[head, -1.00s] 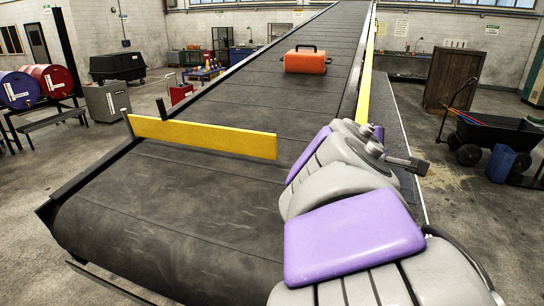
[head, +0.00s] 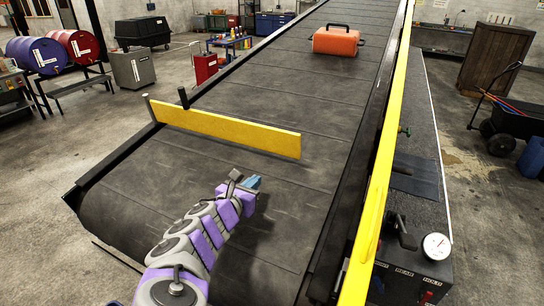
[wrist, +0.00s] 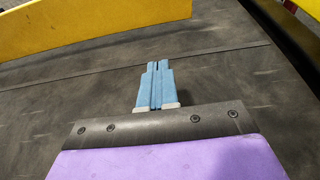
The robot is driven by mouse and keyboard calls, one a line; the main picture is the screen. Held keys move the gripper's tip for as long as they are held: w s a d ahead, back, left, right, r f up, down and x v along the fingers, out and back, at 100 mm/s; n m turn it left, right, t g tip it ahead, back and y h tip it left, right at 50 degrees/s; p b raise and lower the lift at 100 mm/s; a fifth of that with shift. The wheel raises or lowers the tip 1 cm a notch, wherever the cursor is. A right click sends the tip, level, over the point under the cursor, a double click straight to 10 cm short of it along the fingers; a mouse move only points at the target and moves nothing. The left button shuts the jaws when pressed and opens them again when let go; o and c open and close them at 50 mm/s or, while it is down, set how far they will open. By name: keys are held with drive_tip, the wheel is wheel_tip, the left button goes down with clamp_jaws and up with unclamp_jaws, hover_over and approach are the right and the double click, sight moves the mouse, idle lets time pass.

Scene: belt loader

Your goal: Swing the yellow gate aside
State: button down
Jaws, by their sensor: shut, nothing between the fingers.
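The yellow gate (head: 225,128) is a flat bar standing across the belt, joined to a post at the belt's left edge. Its right end is free, over the middle of the belt. It also shows at the top left of the wrist view (wrist: 80,22). My gripper (head: 252,183) has light blue fingers and is over the belt, on the near side of the gate and apart from it. In the wrist view the fingers (wrist: 156,85) are together with nothing between them.
An orange case (head: 336,41) lies farther up the belt (head: 285,95). The belt right of the gate's free end is clear.

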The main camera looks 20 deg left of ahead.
sight(278, 169)
drive_tip(key=shift+w+d, duration=0.25)
drive_tip(key=shift+d, duration=0.05)
drive_tip(key=w, duration=0.1)
drive_tip(key=w+d, duration=0.1)
drive_tip(key=w, duration=0.1)
drive_tip(key=shift+w+d+f, duration=0.3)
drive_tip(key=shift+w+d, duration=0.05)
drive_tip(key=shift+d, duration=0.05)
drive_tip(key=w, duration=0.2)
drive_tip(key=w+f, duration=0.1)
drive_tip(key=w, duration=0.1)
drive_tip(key=w+a+b, duration=0.1)
drive_tip(key=w, duration=0.1)
drive_tip(key=shift+f, duration=0.2)
drive_tip(key=w, duration=0.2)
drive_tip(key=w+d, duration=0.1)
drive_tip(key=shift+r, duration=0.35)
drive_tip(key=shift+w+d+r, duration=0.25)
drive_tip(key=shift+d+r, duration=0.05)
drive_tip(key=shift+d, duration=0.15)
drive_tip(key=shift+a, duration=0.1)
